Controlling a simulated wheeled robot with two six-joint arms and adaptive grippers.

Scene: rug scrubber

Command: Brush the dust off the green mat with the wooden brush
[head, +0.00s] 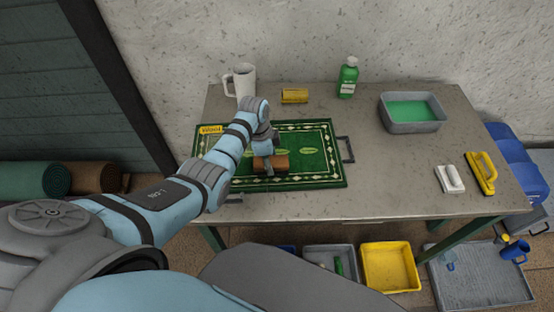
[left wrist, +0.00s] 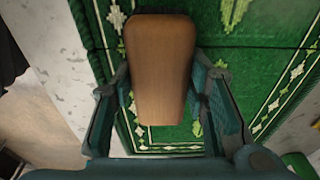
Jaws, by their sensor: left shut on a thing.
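The green mat (head: 317,165) with a pale diamond border lies on the table, with a yellow label (head: 211,129) at its far left corner. The wooden brush (head: 279,162) is on or just above the mat's middle; I cannot tell whether its bristles touch. My left gripper (head: 268,163) is shut on the brush. In the left wrist view the brush (left wrist: 160,65) sits between the two fingers (left wrist: 163,105), with the mat (left wrist: 235,65) beneath it. No dust can be made out on the visible mat. My right gripper is not in view.
A grey basin of green liquid (head: 411,113) is right. A white brush (head: 450,179) and a yellow brush (head: 482,173) lie near the right edge.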

